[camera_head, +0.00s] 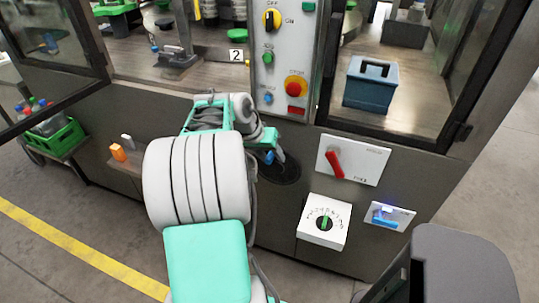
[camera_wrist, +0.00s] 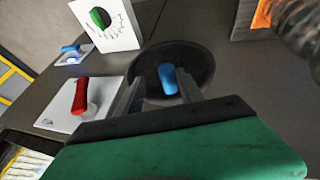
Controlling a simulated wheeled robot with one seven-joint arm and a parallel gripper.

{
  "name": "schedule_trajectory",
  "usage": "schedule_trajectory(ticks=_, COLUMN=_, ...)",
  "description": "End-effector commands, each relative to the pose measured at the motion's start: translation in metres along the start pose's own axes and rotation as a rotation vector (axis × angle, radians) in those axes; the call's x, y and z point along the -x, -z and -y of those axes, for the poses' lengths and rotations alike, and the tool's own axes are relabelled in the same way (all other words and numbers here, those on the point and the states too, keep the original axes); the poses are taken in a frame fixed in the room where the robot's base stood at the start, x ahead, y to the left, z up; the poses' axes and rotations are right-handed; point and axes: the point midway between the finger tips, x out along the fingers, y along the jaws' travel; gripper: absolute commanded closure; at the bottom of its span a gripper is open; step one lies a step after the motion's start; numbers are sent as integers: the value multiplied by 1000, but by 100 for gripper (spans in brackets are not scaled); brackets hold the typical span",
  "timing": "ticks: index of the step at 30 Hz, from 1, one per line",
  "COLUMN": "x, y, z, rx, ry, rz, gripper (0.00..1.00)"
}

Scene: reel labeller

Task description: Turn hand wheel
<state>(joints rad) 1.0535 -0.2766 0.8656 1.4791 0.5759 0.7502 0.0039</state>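The hand wheel is a round black dished disc (camera_wrist: 198,58) with a blue handle (camera_wrist: 168,78) on it, mounted on the dark machine front. In the head view the wheel (camera_head: 284,172) is partly hidden behind my arm and gripper. My gripper (camera_wrist: 160,82) is open, its two dark fingers pointing at the wheel. The blue handle shows between the fingertips, nearer the right finger in the wrist view. I cannot tell whether either finger touches it. In the head view my gripper (camera_head: 276,154) is right at the wheel.
Right of the wheel are a red lever on a white plate (camera_head: 367,154), a white dial box with a green knob (camera_head: 311,233) and a blue switch (camera_head: 384,217). A control panel with a red button (camera_head: 295,87) is above. An orange block (camera_head: 118,152) sits at left.

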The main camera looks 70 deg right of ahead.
Motion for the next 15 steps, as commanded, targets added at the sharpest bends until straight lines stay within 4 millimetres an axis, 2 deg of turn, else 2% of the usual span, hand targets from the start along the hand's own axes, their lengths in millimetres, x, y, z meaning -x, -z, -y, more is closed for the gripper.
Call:
schedule_trajectory(ticks=11, x=0, y=-1, z=0, rx=1, ry=-1, rz=2, gripper=57)
schedule_trajectory(ticks=15, x=12, y=0, z=1, rx=2, ry=0, rz=0, gripper=57)
